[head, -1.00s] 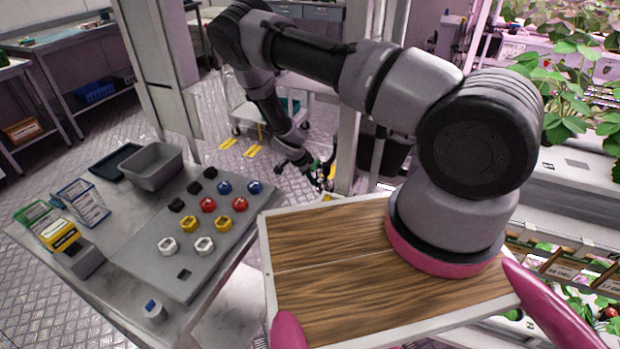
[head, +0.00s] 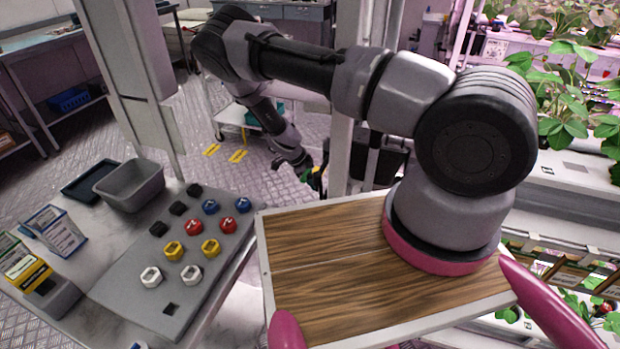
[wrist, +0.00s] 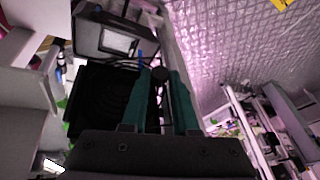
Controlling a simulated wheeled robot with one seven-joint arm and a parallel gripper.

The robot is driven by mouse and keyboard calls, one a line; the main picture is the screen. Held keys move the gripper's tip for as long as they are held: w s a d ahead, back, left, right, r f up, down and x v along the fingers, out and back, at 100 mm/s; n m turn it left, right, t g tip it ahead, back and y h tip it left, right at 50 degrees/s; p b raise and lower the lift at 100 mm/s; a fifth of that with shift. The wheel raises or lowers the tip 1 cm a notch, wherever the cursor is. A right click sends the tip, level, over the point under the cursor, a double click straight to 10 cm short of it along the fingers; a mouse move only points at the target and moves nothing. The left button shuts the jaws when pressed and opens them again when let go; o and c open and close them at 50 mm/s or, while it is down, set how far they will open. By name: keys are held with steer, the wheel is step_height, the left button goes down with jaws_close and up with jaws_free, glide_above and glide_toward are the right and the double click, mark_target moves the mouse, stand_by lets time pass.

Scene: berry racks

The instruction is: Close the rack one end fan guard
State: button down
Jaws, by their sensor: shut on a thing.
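In the wrist view my gripper (wrist: 160,75) has its two teal fingers closed around a small dark round-ended knob or handle (wrist: 158,76). To its left is a black panel with faint round rings (wrist: 98,100), which looks like the fan guard. Its hinge and how far it stands open cannot be told. In the head view my gripper (head: 316,178) is small, low beside a pale upright post that hides part of it. A dark unit (head: 378,160) shows just right of that post, partly behind my arm.
A bench with a grey button board (head: 170,308), a grey bin (head: 130,184) and card holders (head: 52,230) stands at the left. Pale posts (head: 340,150) rise close to my arm. Planted racks (head: 575,200) stand at the right. Ridged metal floor (head: 205,125) is open behind the bench.

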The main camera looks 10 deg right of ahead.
steer(key=shift+d+m+g, duration=0.5)
steer(key=shift+d+m, duration=0.7)
steer(key=shift+s+d+m+g, duration=0.2)
steer(key=shift+d+m+g, duration=0.2)
steer(key=shift+d+m, duration=0.65)
steer(key=c, duration=0.7)
jaws_free()
steer(key=v, duration=1)
steer(key=shift+r, duration=0.4)
steer(key=shift+a, duration=0.1)
